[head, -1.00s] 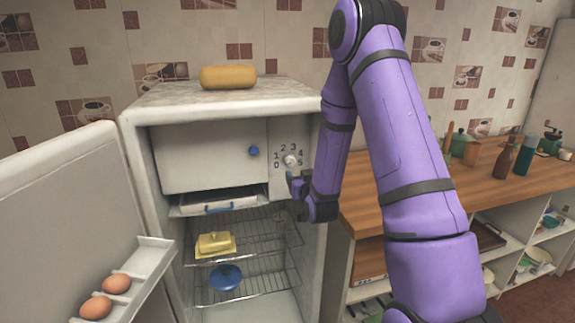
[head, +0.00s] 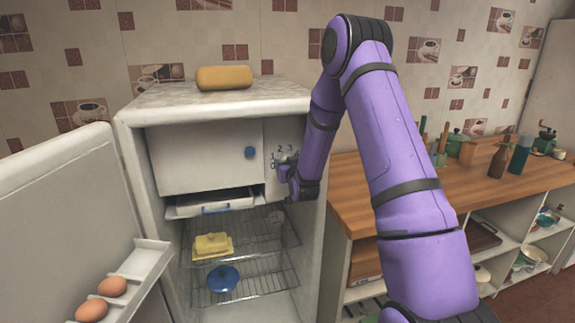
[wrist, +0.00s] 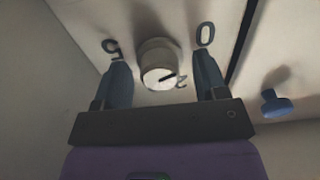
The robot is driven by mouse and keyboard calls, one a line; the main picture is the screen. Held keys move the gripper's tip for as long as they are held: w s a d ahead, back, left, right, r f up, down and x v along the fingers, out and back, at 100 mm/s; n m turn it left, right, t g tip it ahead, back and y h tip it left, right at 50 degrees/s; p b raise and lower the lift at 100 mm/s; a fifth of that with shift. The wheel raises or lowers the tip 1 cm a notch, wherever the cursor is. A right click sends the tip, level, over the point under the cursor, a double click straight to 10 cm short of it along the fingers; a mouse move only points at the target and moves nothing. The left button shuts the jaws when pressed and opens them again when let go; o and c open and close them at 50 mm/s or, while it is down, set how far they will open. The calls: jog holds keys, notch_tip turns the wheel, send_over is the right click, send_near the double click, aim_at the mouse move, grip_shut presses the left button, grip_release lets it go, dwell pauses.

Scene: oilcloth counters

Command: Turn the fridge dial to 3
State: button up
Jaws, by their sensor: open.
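The fridge (head: 147,105) stands with its door open. Its pale round dial (wrist: 157,58) is on the panel right of the freezer flap, and the gripper mostly covers it in the head view. My gripper (wrist: 162,70) is open, with one finger on each side of the dial; I cannot tell whether they touch it. In the wrist view the numbers are upside down, with 5 left and 0 right. The dial's dark mark points right, near a partly visible 2. The right finger hides the place of the 1. In the head view my gripper (head: 285,170) is at the panel.
The freezer flap (head: 205,160) is closed and has a blue knob (head: 250,152). Butter (head: 212,244) and a blue lidded pot (head: 222,278) stand on wire shelves. Eggs (head: 90,310) sit in the door rack. A yellow roll-shaped item (head: 223,77) lies on top. A wooden counter (head: 385,205) is at right.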

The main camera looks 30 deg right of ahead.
jog(key=c, duration=0.9)
jog(key=shift+c, duration=0.2)
jog(key=shift+m, duration=13.3)
